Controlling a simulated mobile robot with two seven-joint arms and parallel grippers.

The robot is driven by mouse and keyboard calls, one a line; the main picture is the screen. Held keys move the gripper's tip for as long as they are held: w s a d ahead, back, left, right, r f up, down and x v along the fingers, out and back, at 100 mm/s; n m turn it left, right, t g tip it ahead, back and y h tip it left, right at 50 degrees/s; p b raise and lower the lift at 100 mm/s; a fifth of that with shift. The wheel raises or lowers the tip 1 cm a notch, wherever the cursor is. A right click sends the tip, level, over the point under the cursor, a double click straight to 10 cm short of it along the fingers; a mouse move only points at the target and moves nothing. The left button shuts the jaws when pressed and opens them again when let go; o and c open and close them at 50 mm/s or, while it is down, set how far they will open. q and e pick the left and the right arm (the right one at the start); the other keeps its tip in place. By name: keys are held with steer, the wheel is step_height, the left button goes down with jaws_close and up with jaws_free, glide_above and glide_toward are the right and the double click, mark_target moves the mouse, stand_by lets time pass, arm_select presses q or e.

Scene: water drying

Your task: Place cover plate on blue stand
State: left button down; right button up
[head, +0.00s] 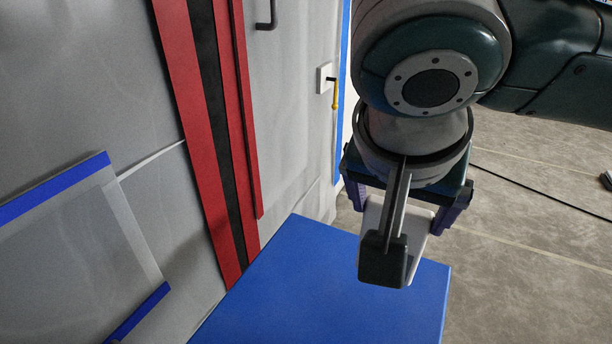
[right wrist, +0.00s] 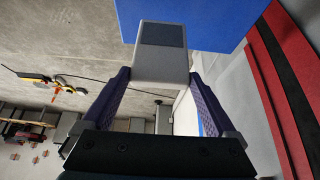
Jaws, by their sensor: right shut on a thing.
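The cover plate (right wrist: 162,66) is a pale grey, box-like piece with a dark rectangular panel on one face. My right gripper (right wrist: 160,77) is shut on it, with a purple finger on each side. In the head view the plate (head: 426,222) hangs below my right gripper (head: 402,212), partly hidden by a dark part of my wrist. The blue stand (head: 310,290) has a flat blue top. The plate appears over its right part in the head view; I cannot tell the gap. The stand (right wrist: 205,20) also shows beyond the plate in the right wrist view. My left gripper is not in view.
A grey wall with red (head: 190,110) and black vertical strips rises left of the stand. A blue-edged panel (head: 80,250) is at the left. The visible stand top is bare.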

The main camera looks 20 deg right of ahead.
step_height(320, 180, down, 6)
steer(key=shift+r+b, duration=0.15)
steer(key=shift+b, duration=0.8)
steer(key=o, duration=1.5)
steer(key=shift+c, duration=0.2)
